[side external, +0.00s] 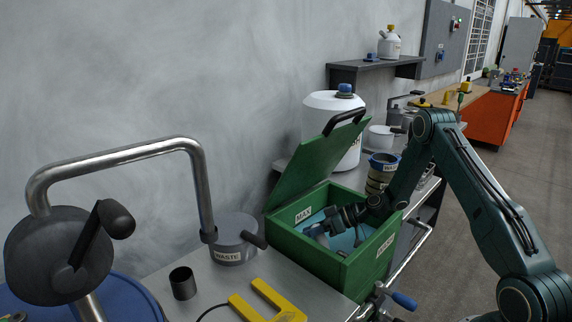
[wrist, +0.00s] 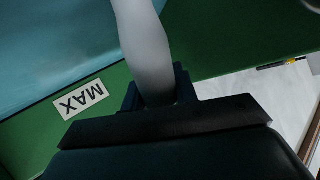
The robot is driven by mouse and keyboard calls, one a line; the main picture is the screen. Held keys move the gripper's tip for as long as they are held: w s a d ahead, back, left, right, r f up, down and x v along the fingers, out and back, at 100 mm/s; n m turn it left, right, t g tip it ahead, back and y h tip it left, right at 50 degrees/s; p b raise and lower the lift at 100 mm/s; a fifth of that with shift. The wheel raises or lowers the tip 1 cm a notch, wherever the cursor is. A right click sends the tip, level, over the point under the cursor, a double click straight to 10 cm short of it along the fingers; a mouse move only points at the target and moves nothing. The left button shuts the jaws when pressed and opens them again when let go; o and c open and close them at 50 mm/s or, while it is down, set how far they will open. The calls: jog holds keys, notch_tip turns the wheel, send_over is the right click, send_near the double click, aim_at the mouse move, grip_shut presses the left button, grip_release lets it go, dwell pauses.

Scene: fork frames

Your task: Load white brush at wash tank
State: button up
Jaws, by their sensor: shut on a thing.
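The wash tank (side external: 312,260) is a green box with its lid (side external: 312,167) tilted open, bluish liquid (side external: 345,241) inside and a MAX label on its inner wall. My gripper (side external: 326,224) reaches into the tank opening from the right. In the wrist view my gripper (wrist: 158,90) is shut on the smooth white handle of the white brush (wrist: 142,42). The handle extends up out of the frame, over the liquid and the green wall. In the side view only a small pale part of the brush (side external: 319,236) shows below the jaws; its bristles cannot be made out.
A grey WASTE container (side external: 233,240), a dark cup (side external: 183,284) and a yellow fork-shaped piece (side external: 265,302) are left of the tank. A large white blue-capped container (side external: 340,105) stands behind the lid. A striped pot (side external: 381,170) stands close behind my wrist.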

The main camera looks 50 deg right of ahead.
jog(key=shift+r, duration=3.25)
